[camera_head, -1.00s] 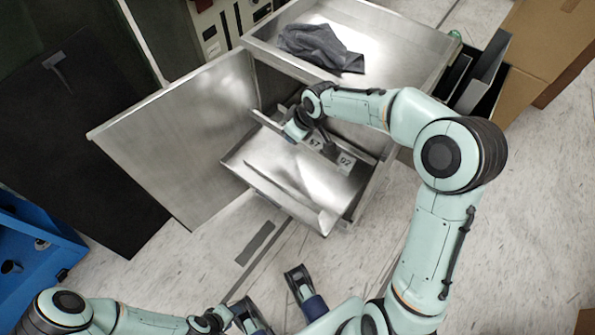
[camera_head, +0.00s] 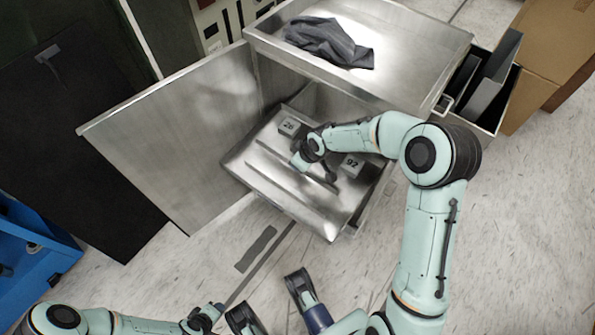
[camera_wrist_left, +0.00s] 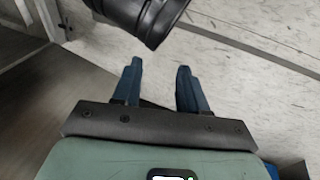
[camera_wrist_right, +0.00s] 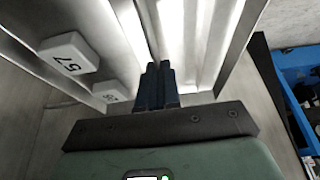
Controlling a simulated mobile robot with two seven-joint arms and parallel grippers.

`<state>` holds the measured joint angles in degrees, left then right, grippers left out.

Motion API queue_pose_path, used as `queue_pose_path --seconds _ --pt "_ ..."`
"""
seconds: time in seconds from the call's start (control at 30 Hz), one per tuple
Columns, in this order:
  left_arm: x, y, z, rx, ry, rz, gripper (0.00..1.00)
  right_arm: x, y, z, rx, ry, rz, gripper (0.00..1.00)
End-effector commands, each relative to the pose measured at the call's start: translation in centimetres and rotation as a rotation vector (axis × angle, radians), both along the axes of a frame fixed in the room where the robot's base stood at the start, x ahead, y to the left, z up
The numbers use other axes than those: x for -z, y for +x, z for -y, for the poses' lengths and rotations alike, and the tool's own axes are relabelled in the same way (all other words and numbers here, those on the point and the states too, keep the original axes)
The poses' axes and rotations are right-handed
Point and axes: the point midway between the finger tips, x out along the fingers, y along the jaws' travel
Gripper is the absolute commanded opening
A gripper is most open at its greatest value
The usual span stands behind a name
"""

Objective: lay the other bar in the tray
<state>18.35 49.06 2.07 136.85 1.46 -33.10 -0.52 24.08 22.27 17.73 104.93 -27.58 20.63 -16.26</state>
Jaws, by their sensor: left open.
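The metal tray (camera_head: 262,180) is pulled out of the open steel cabinet. A long thin metal bar or ridge (camera_head: 290,184) runs lengthwise over it; I cannot tell whether it is loose. In the right wrist view, long metal strips (camera_wrist_right: 127,38) and (camera_wrist_right: 232,50) run on either side of my right gripper (camera_wrist_right: 158,66). Its fingers are close together and point down at the tray; whether a thin bar is between them is hidden. In the head view this gripper (camera_head: 330,177) is over the tray. My left gripper (camera_wrist_left: 161,72) is open and empty above the floor.
Pale blocks marked 26 (camera_head: 288,126) and 92 (camera_head: 352,166) sit at the tray's back; block 57 (camera_wrist_right: 68,52) shows in the right wrist view. The cabinet door (camera_head: 175,140) stands open at left. A grey cloth (camera_head: 330,42) lies on top. A black bin (camera_head: 482,90) stands right.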

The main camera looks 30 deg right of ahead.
Motion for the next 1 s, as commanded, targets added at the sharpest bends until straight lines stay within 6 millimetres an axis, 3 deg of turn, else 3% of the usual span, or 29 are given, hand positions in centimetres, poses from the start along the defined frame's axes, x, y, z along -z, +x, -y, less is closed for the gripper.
queue_pose_path --seconds 0.27,0.7,0.73,0.8,1.0 --pt "2.0 1.3 -1.1 -0.020 0.023 0.027 0.43 4.8 0.0 -0.1 -0.001 0.001 -0.003 0.00" --pt "2.3 0.9 -1.2 -0.021 0.023 0.015 0.43 5.2 0.0 0.0 0.000 0.000 0.000 0.00" --pt "2.3 0.8 -1.2 -0.021 0.023 0.013 0.43 5.2 0.0 0.0 0.000 0.000 -0.002 0.06" --pt "2.2 0.9 -1.2 -0.021 0.024 0.014 0.43 5.2 -0.1 0.0 0.000 0.000 -0.002 0.28" --pt "2.2 0.9 -1.2 -0.021 0.024 0.015 0.43 5.2 -0.1 0.0 0.000 0.000 -0.002 0.28"
